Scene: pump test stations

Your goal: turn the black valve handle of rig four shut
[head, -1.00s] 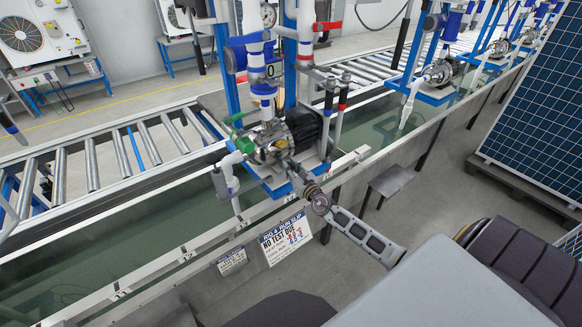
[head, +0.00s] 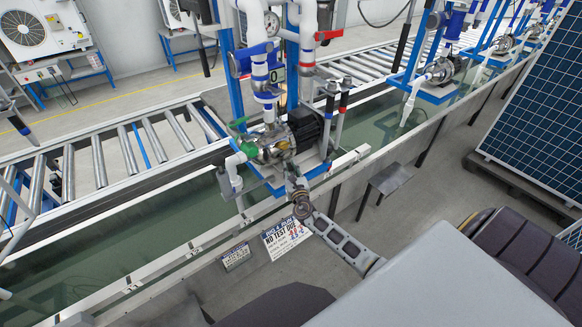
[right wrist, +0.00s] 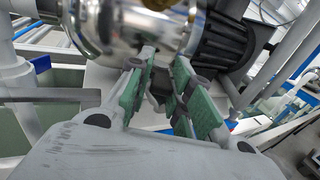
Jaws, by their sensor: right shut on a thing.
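The rig four pump (head: 270,146) is a silver body with a black motor (head: 306,128), on a blue frame over the water trough. My right gripper (head: 291,180) reaches up to the near underside of the pump. In the right wrist view, its green-padded fingers (right wrist: 170,92) are close together below the shiny pump body (right wrist: 118,25). They are shut on a small dark piece (right wrist: 162,82) between the pads, which looks like the black valve handle. Most of it is hidden by the fingers, so its angle cannot be told. My left gripper is not in view.
Blue-and-white pipes (head: 263,75) and a red handle (head: 328,35) stand above the pump. A green handle (head: 248,149) is at its left. A trough rim (head: 185,252) carries a "RIG 4" sign (head: 287,236) below it. A small grey stand (head: 385,184) is to the right.

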